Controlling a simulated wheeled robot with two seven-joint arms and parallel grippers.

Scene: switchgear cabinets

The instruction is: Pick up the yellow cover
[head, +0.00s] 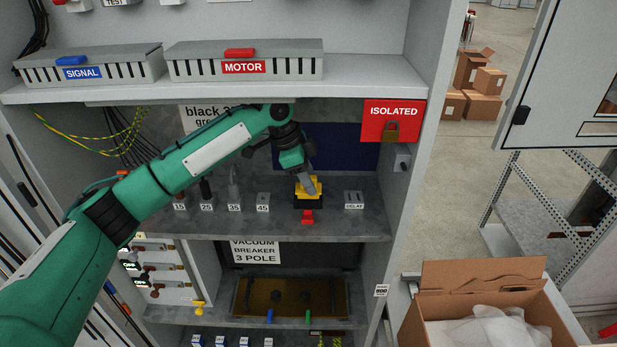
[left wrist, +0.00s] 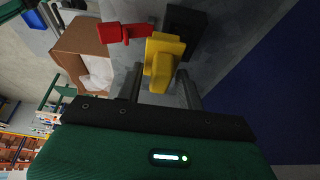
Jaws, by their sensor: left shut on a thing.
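The yellow cover (head: 309,187) sits at the dark block with a red part on the middle shelf of the cabinet. My left gripper (head: 308,184) reaches down onto it from the left and is shut on it. In the left wrist view the yellow cover (left wrist: 163,62) is between the two fingers (left wrist: 160,85). The red part (head: 307,216) shows just in front of the cover, and the black block (left wrist: 184,28) is beside it in the wrist view. Whether the cover is apart from the block cannot be told. My right gripper is not in view.
Grey labelled pieces (head: 234,192) stand left of the cover, and a relay piece (head: 354,199) stands right. A red ISOLATED sign (head: 392,121) with a padlock hangs at the right. The shelf above (head: 210,85) limits height. An open cardboard box (head: 484,277) is at lower right.

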